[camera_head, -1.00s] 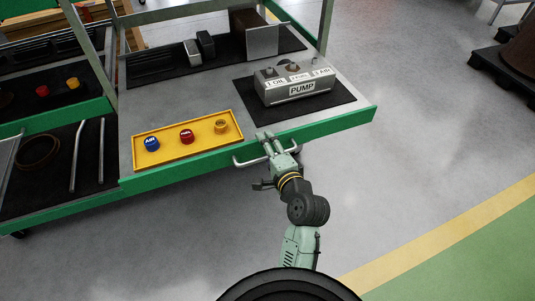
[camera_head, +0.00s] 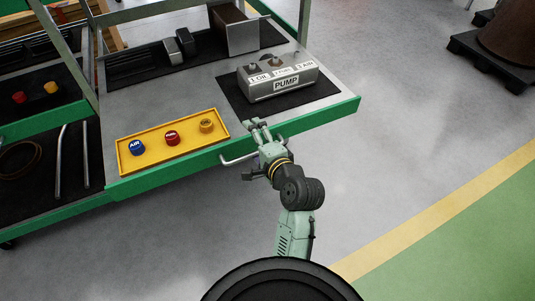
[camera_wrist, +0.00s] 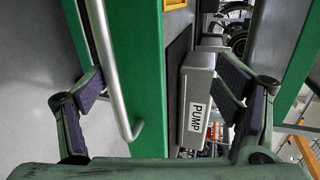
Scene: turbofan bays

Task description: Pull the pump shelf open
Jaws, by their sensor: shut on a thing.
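The pump shelf (camera_head: 205,88) is a grey tray with a green front edge on a green cart. A grey pump block labelled PUMP (camera_head: 283,82) sits on its black mat. A pale bar handle (camera_head: 232,160) runs along the front edge, and it also shows in the wrist view (camera_wrist: 108,70). My gripper (camera_head: 258,130) is at this handle. In the wrist view its fingers (camera_wrist: 165,90) stand on either side of the handle and green edge, the left finger against the bar.
A yellow tray (camera_head: 172,158) with blue, red and yellow caps sits left on the shelf. Green cart posts (camera_head: 304,22) rise behind. A dark pallet (camera_head: 485,55) with a brown drum stands at the far right. The grey floor (camera_head: 410,150) right of the shelf is clear.

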